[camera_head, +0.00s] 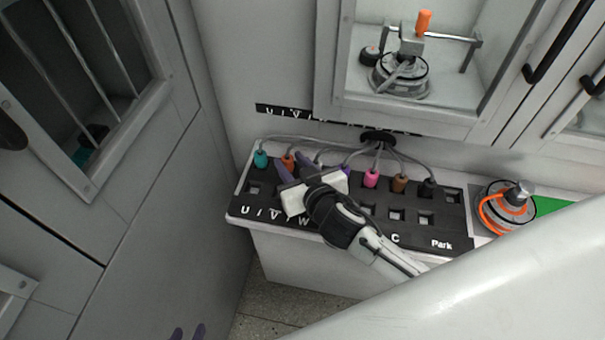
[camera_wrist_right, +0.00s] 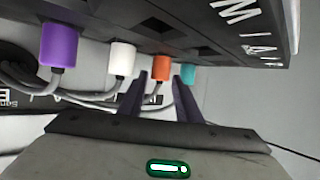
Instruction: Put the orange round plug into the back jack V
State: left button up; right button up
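The orange round plug (camera_head: 288,161) stands at the back edge of the black jack board (camera_head: 455,222), second from the left, with a grey cable behind it. It also shows in the right wrist view (camera_wrist_right: 155,88), between white and teal plugs. My right gripper (camera_head: 295,171) reaches over the board; its two dark fingers are apart, one on each side of the orange plug, and I cannot tell whether they touch it. The V label shows at the board's front left; the jacks behind it are mostly hidden by my right gripper. My left gripper (camera_head: 188,333) shows only purple fingertips, apart, at the bottom edge.
Teal (camera_head: 261,159), white (camera_wrist_right: 122,60), purple (camera_wrist_right: 59,46), pink (camera_head: 371,178), brown (camera_head: 400,184) and black (camera_head: 428,188) plugs line the board's back, their cables close behind. A hub motor (camera_head: 505,207) with orange cable sits right of the board. Cabinets rise behind and left.

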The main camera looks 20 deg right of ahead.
jog(key=v, duration=0.9)
